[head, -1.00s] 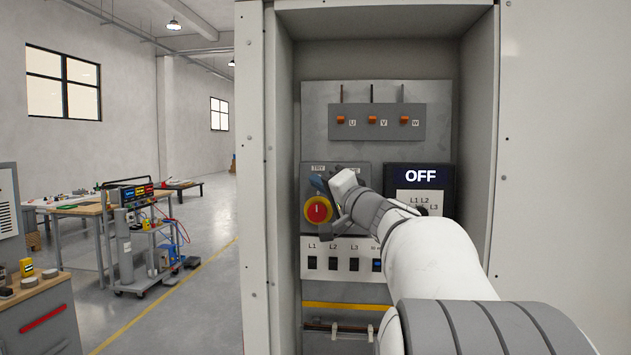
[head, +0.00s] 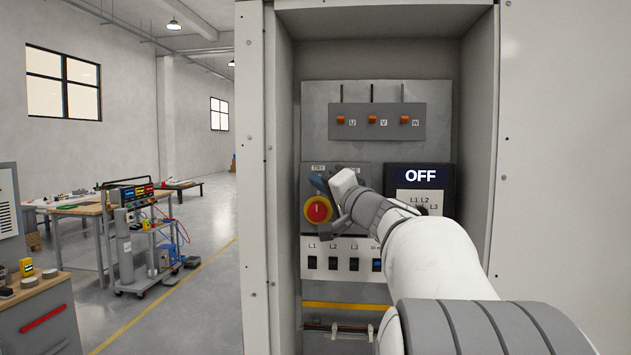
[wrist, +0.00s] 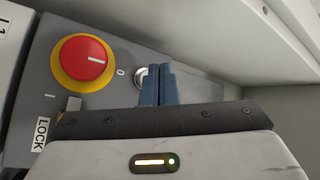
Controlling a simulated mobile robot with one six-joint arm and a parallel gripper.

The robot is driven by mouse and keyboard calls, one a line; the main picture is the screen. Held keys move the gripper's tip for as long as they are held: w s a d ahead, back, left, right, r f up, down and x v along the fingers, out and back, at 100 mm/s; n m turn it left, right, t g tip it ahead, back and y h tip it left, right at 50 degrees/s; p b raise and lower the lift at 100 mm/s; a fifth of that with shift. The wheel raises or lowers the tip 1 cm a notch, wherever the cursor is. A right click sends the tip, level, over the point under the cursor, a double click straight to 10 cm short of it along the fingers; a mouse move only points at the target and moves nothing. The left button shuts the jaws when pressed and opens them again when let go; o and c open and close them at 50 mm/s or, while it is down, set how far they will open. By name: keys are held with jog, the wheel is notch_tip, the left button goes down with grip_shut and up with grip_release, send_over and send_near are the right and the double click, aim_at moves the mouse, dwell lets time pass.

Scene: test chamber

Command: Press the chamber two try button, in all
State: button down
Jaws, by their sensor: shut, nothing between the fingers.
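A panel (head: 352,173) inside the cabinet carries a label that seems to read TRY (head: 318,168) at its upper left. My gripper (head: 318,184) is shut and empty, with blue fingers just under that label. In the wrist view the shut fingertips (wrist: 157,70) are at a round silver-rimmed button (wrist: 138,76), partly covering it. I cannot tell if they touch it or press it in. A red knob on a yellow ring (head: 318,210) sits just below the fingers. It also shows in the wrist view (wrist: 84,61).
A dark display reading OFF (head: 420,176) is right of the panel, partly behind my arm. Switches labelled L1 to L3 (head: 333,263) lie below. Three orange indicators (head: 372,120) are above. Cabinet walls (head: 281,150) close in both sides.

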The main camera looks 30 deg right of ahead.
jog(key=shift+w+d+b, duration=0.55)
jog(key=shift+w+b, duration=0.1)
jog(key=shift+b, duration=0.05)
dwell(0.9)
jog(key=shift+s+a, duration=0.1)
jog(key=shift+s+a+b, duration=0.4)
jog(key=shift+s+b, duration=0.25)
jog(key=shift+b, duration=0.25)
jog(key=s+a+b, duration=0.1)
jog(key=s, duration=0.1)
jog(key=s+a+b, duration=0.1)
jog(key=s+b, duration=0.1)
jog(key=shift+a, duration=0.4)
